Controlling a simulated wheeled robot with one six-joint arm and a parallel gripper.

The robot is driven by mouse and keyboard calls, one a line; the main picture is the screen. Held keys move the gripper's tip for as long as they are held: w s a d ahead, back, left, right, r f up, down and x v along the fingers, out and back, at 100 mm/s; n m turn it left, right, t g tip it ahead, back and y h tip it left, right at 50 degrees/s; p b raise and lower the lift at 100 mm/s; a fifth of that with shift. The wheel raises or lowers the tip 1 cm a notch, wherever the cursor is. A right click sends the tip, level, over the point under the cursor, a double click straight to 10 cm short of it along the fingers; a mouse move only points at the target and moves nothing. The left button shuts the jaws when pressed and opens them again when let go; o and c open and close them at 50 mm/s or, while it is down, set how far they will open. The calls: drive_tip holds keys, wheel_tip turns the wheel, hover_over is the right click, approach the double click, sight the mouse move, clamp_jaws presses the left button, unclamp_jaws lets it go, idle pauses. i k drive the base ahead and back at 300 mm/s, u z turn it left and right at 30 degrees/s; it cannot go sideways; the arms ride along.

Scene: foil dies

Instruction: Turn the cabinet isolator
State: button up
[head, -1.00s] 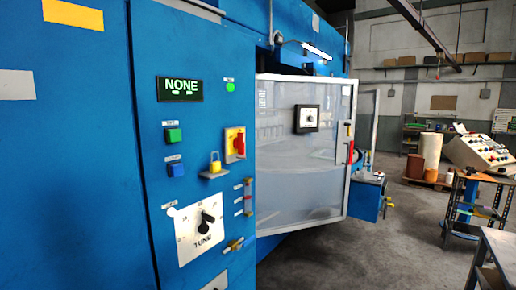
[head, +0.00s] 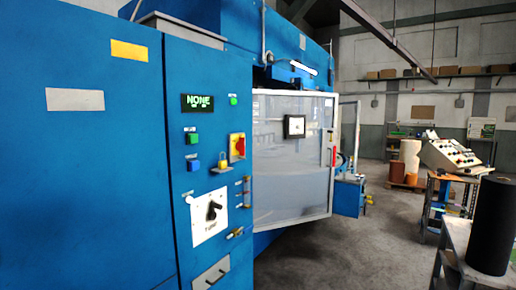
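The cabinet isolator (head: 237,147) is a red handle on a yellow plate, on the front of the blue cabinet (head: 120,165) near its right edge. The angle of its handle is hard to tell at this size. A yellow padlock (head: 222,162) sits on a small shelf just below and left of it; it looks apart from the handle. My gripper is not in view.
The cabinet front also has a display reading NONE (head: 197,103), a green button (head: 191,138), a blue button (head: 193,165) and a TUNE knob (head: 213,210). A clear guard door (head: 290,185) stands right of it. A black roll (head: 492,225) is on a bench at right. Open floor lies between.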

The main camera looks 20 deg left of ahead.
sight(240, 145)
drive_tip(key=z, duration=0.15)
drive_tip(key=i, duration=1.65)
drive_tip(key=u, duration=0.35)
drive_tip(key=i, duration=1)
drive_tip(key=u, duration=0.7)
